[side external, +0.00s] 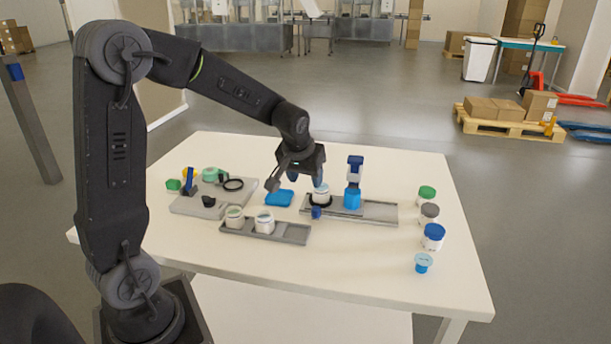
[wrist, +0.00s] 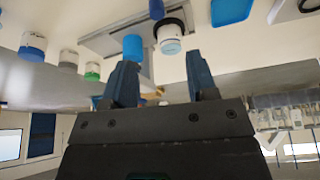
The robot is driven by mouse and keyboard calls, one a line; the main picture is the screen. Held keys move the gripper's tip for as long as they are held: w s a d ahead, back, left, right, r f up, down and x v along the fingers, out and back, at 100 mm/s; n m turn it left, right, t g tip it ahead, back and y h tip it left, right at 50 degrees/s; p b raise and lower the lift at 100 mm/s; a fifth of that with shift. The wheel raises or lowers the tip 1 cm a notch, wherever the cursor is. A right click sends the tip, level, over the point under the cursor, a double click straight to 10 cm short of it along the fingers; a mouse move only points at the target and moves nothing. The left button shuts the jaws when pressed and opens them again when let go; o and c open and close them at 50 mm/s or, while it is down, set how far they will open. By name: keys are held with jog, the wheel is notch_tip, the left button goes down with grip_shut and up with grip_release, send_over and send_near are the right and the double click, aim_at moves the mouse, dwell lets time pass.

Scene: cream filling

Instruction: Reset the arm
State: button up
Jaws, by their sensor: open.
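A white jar (side external: 321,195) stands in a black ring on the grey rail plate, just beneath and beside the fingers. The jar also shows in the wrist view (wrist: 169,40), beyond the fingertips and apart from them. The side view does not clearly show the gap between fingers and jar.
A blue upright device (side external: 353,183) stands right of the jar. Two jars (side external: 264,222) sit in a grey tray (side external: 292,232) in front. Jars with green, grey and blue lids (side external: 433,236) line the right side. A grey board (side external: 188,205) with parts and a blue pad (side external: 279,198) lie left.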

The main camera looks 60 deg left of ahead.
jog(key=shift+r, duration=0.15)
jog(key=s+d+r+m+t+h, duration=0.1)
jog(key=s+d+r+m, duration=0.2)
jog(key=s+d, duration=0.5)
jog(key=s+d+r+m+t+h, duration=0.1)
jog(key=s+d+r+m, duration=0.2)
jog(key=s+d, duration=0.4)
jog(key=s+r, duration=0.1)
jog(key=s, duration=0.4)
jog(key=shift+d+r+m, duration=0.4)
dwell(0.6)
